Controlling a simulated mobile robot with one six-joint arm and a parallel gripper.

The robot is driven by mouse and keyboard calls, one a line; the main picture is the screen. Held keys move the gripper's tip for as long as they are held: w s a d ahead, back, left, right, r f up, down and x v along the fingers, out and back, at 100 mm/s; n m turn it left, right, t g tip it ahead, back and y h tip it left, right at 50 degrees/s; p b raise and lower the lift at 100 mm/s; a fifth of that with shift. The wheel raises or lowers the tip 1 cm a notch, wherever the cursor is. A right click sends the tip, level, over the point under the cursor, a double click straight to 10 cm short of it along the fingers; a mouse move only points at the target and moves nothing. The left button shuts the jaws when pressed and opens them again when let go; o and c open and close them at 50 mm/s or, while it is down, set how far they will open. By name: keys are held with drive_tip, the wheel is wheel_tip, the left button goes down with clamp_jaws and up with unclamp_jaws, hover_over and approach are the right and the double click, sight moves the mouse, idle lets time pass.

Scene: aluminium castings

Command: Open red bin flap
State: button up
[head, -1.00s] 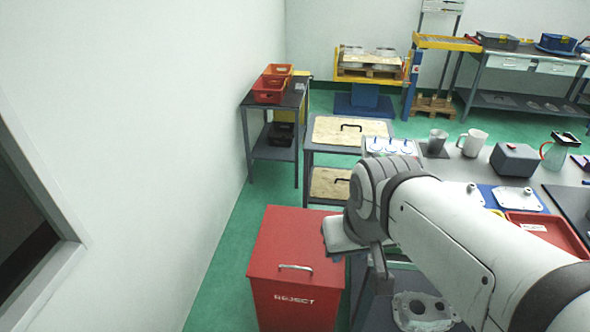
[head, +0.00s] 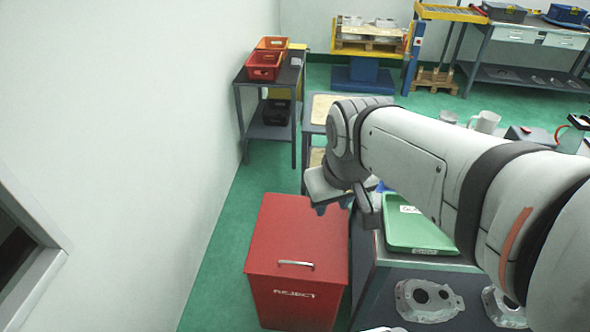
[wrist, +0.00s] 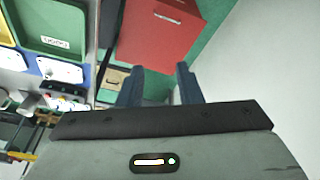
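The red bin (head: 295,300), marked REJECT, stands on the floor at the lower middle of the head view. Its red flap (head: 300,225) lies shut on top, with a pale bar handle (head: 296,264) near the front edge. In the wrist view the red bin (wrist: 150,45) shows upside down beyond the fingers, its handle (wrist: 168,18) near the top edge. My gripper (wrist: 158,84) is open, with nothing between its two dark blue fingers. In the head view my gripper (head: 332,206) is near the bin's back right corner, apart from the handle.
A grey bench with a green tray (head: 416,232) stands right beside the bin, castings (head: 428,299) on its lower shelf. A white wall (head: 120,110) is at left. A shelf with red (head: 264,66) and orange crates stands behind. Green floor is free between bin and wall.

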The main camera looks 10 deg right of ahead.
drive_tip(key=w+f+n+g+b, duration=0.2)
drive_tip(key=w+f+n+b, duration=0.3)
drive_tip(key=w+f, duration=0.7)
drive_tip(key=w+f+n+g+b, duration=0.1)
drive_tip(key=w+f+n+b, duration=0.2)
drive_tip(key=w+f+n, duration=0.85)
wheel_tip(320, 180, down, 6)
drive_tip(key=w+m, duration=0.2)
drive_tip(key=m, duration=0.1)
drive_tip(key=shift+w+d+r+m+p, duration=0.15)
drive_tip(key=shift+d+r+m+p, duration=0.05)
drive_tip(key=shift+d+m+p, duration=0.15)
clamp_jaws()
drive_tip(key=c, duration=0.6)
unclamp_jaws()
drive_tip(key=o, duration=0.6)
